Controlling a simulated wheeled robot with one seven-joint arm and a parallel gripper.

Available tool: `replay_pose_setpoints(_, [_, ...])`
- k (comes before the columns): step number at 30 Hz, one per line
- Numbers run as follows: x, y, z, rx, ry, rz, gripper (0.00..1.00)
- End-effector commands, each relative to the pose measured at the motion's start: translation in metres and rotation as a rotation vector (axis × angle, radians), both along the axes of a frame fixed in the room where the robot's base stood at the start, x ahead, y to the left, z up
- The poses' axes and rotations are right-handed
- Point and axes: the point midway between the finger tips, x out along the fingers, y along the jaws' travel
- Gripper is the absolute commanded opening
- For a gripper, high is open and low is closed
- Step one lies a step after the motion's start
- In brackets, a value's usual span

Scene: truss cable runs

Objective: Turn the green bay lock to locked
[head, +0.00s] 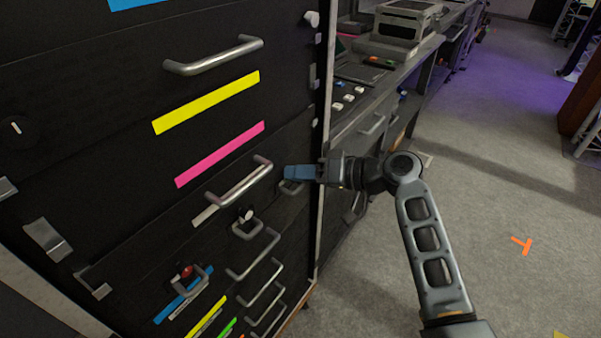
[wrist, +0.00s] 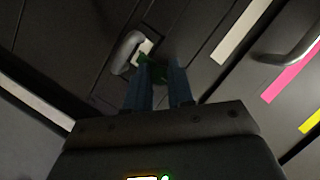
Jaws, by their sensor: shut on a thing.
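The green bay lock (wrist: 152,72) shows in the wrist view as a small green piece between my fingertips, against the dark drawer cabinet front. My gripper (wrist: 162,66) is shut on it, with a blue finger on either side. In the head view my gripper (head: 290,172) reaches the right part of the cabinet front from the right, and its blue fingers hide the lock. The fingers and the dim light hide the lock's face, so I cannot tell which way it is turned.
A metal handle (wrist: 127,52) sits right beside the lock. The black cabinet carries several metal pull handles, such as one (head: 240,184) left of my gripper, and coloured strips (head: 220,153). A workbench (head: 372,98) stands behind. The grey floor (head: 500,190) at right is mostly clear.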

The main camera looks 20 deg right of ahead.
Motion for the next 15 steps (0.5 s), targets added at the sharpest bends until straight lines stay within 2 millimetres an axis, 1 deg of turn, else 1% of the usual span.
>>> replay_pose_setpoints(1, [0.0014,0.0022,0.0015,0.001,-0.003,0.001,0.00])
replay_pose_setpoints(2, [0.0014,0.0022,0.0015,0.001,-0.003,0.000,0.25])
replay_pose_setpoints(3, [0.0014,0.0022,0.0014,0.001,-0.003,0.001,0.29])
replay_pose_setpoints(9, [0.0008,0.0019,0.0007,0.000,-0.002,0.001,0.48])
replay_pose_setpoints(15, [0.0004,0.0008,0.0004,0.000,-0.002,0.001,0.48])
